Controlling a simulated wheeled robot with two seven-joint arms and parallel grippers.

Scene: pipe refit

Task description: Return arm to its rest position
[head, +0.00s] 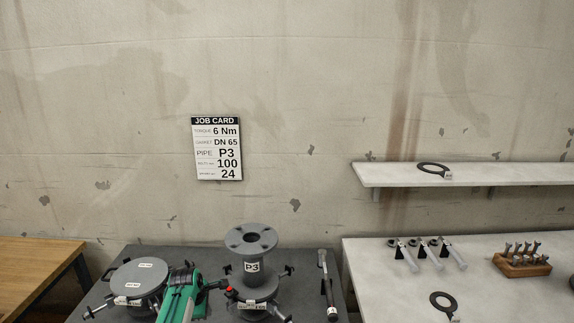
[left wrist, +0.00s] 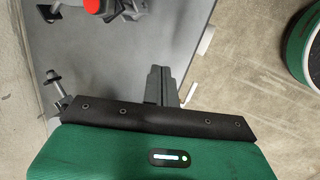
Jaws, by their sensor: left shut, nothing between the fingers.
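My left arm comes up at the bottom of the head view, green and black. Its gripper (head: 217,285) is over the dark grey bench (head: 308,262), between a round grey flange (head: 138,277) and the grey pipe piece marked P3 (head: 251,267). In the left wrist view the black fingers (left wrist: 158,73) are together with nothing between them. The bench surface (left wrist: 150,40) shows beyond them. A red knob (left wrist: 93,4) is at the top of that view. My right gripper is not in view.
A torque wrench (head: 327,285) lies at the bench's right. A job card (head: 217,148) hangs on the wall.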

